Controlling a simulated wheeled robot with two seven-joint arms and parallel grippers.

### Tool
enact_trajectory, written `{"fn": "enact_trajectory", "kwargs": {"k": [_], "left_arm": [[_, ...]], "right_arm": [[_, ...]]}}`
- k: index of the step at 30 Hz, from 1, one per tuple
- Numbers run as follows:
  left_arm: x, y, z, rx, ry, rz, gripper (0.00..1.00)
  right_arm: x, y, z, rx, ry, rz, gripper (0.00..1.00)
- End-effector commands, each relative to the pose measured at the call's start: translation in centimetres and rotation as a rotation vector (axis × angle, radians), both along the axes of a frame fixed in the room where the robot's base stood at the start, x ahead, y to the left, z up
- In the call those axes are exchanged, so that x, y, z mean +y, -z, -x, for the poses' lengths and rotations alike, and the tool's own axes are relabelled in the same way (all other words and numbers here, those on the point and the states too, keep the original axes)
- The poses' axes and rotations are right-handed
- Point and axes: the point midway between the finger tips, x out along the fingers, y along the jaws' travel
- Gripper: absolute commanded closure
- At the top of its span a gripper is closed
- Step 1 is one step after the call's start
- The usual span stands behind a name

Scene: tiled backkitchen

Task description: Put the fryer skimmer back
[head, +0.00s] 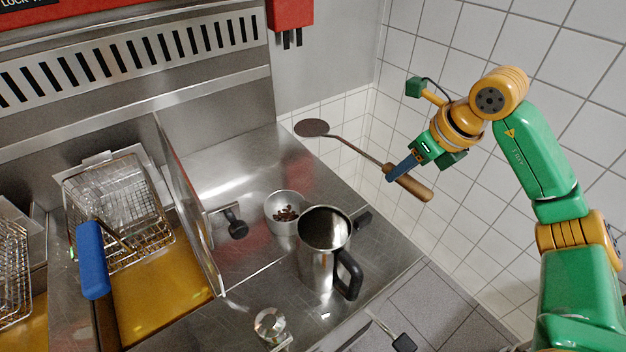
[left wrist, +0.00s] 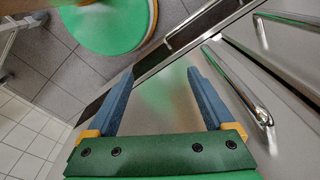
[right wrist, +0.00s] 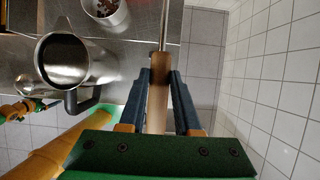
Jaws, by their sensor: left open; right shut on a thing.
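The fryer skimmer has a round dark head (head: 312,128), a thin metal shaft and a wooden handle (head: 410,186). My right gripper (head: 396,172) is shut on its handle and holds it in the air, right of the steel counter, by the tiled wall. In the right wrist view the wooden handle (right wrist: 157,105) lies between the two blue fingers. The skimmer head is to the upper left of the gripper in the head view. My left gripper (left wrist: 165,95) is open and empty in the left wrist view, near a metal front with a bar handle. It is not in the head view.
A steel pitcher (head: 318,262) with a black handle stands on the counter (head: 290,330). A small pot (head: 283,206) with brown pieces is behind it. Fryer baskets (head: 120,200), one with a blue handle (head: 91,260), sit over yellow oil at left. A red box (head: 290,14) hangs above.

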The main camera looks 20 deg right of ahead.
Motion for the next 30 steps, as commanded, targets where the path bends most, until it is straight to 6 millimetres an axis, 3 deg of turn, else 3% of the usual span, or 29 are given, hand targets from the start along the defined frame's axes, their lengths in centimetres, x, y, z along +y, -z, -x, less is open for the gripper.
{"fn": "enact_trajectory", "kwargs": {"k": [12,15,19,26,30], "left_arm": [[0.0,7.0,0.2,0.004,0.0,0.0,0.13],[0.0,8.2,0.2,0.004,0.0,0.0,0.13],[0.0,11.5,0.2,0.003,0.0,0.0,0.13],[0.0,11.6,0.2,0.003,0.0,-0.001,0.13],[0.0,12.6,0.2,0.002,0.0,0.0,0.13]], "right_arm": [[0.0,7.0,0.0,-0.001,0.0,0.0,1.0],[0.0,8.0,0.0,-0.003,0.0,-0.001,1.0],[-0.2,8.8,0.6,-0.024,0.002,-0.008,1.0],[-0.4,7.8,1.1,-0.027,0.001,-0.012,1.0],[-0.4,11.4,1.2,-0.02,0.003,-0.011,1.0]]}}
